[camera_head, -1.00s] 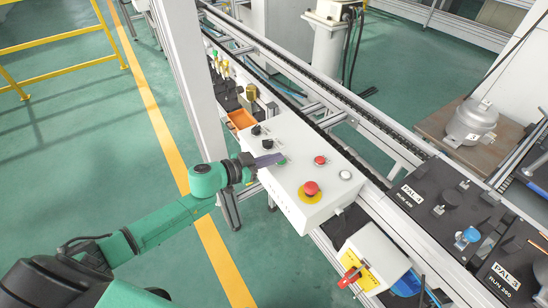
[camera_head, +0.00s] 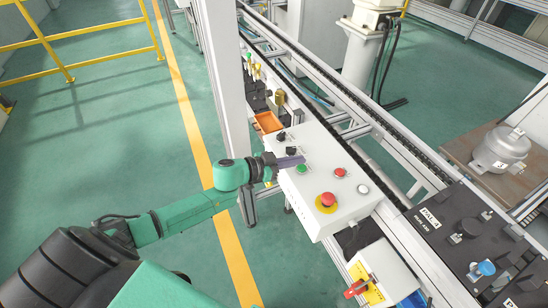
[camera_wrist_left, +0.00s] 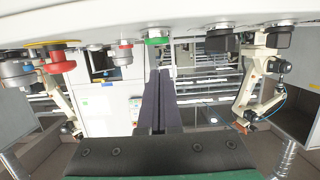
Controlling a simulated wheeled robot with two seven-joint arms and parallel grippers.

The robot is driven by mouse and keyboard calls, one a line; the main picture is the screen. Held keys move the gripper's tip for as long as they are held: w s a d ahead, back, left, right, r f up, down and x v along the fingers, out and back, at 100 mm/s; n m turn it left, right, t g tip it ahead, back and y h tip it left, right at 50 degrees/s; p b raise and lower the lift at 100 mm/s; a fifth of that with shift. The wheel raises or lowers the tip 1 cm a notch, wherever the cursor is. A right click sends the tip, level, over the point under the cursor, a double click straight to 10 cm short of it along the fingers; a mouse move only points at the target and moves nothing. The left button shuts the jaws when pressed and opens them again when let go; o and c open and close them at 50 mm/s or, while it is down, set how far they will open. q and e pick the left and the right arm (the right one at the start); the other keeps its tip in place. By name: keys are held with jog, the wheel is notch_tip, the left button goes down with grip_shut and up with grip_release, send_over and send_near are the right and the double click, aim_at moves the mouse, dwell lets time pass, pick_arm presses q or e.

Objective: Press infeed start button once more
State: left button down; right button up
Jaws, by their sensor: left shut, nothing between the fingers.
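The white control box (camera_head: 305,205) stands beside the conveyor in the head view. Its green button (camera_head: 301,169) lies near the left end of its top face, and I take it for the infeed start button. My left gripper (camera_head: 302,159) is shut and empty, its dark fingers just above the green button in the picture. In the left wrist view, the green button (camera_wrist_left: 157,41) sticks out from the panel, and the shut fingertips (camera_wrist_left: 160,71) point at it with a visible gap. My right gripper is not in view.
The same box carries a red button (camera_head: 339,173), a white button (camera_head: 363,188), a red emergency stop (camera_head: 328,200) and black knobs (camera_head: 291,151). A white post (camera_head: 232,85) stands close to my left arm. An orange tray (camera_head: 267,122) lies behind the box.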

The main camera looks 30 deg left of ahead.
pick_arm(q)
jog(key=b+v, duration=0.2)
jog(key=v, duration=0.8)
jog(key=shift+r, duration=0.3)
